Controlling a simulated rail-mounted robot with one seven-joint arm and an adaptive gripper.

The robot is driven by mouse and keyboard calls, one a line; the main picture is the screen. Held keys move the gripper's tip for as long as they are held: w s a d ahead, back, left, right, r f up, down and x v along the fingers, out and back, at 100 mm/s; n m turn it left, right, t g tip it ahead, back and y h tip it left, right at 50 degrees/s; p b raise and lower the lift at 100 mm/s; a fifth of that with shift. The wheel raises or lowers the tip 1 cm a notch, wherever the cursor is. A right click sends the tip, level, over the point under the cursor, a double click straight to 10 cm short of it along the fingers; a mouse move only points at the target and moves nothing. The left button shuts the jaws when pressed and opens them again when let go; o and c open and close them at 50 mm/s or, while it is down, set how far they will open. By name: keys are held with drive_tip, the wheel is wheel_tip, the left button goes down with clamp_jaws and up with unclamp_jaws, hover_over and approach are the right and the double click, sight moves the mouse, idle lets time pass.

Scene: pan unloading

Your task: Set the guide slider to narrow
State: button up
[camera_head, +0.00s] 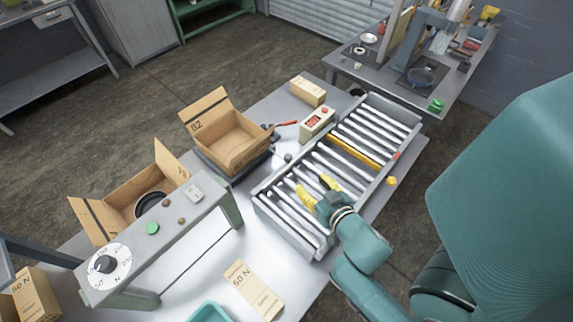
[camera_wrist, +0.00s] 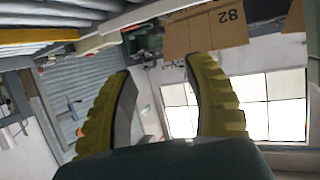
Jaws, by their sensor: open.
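The roller conveyor (camera_head: 262,208) lies along the right side of the bench, with a yellow bar (camera_head: 354,151) across its rollers. The bar also shows at the upper left of the wrist view (camera_wrist: 38,35). A small red piece (camera_head: 396,156) and an orange knob (camera_head: 391,181) sit at the conveyor's near right side. I cannot tell which of these is the guide slider, and no "narrow" mark is readable. My gripper (camera_head: 317,190) is open and empty over the rollers, lower left of the yellow bar and apart from it. Its yellow fingers also show in the wrist view (camera_wrist: 160,68).
Open cartons (camera_head: 236,121) and a dial panel (camera_head: 104,264) are to the left. A teal tray (camera_head: 209,312) is at the front.

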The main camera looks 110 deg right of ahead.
sight(289, 156)
drive_tip(key=p+x, duration=0.1)
drive_tip(key=x, duration=1.5)
drive_tip(key=shift+s+d, duration=0.1)
drive_tip(key=shift+d, duration=0.3)
clamp_jaws()
drive_tip(key=shift+a+r, duration=0.1)
drive_tip(key=shift+a, duration=0.05)
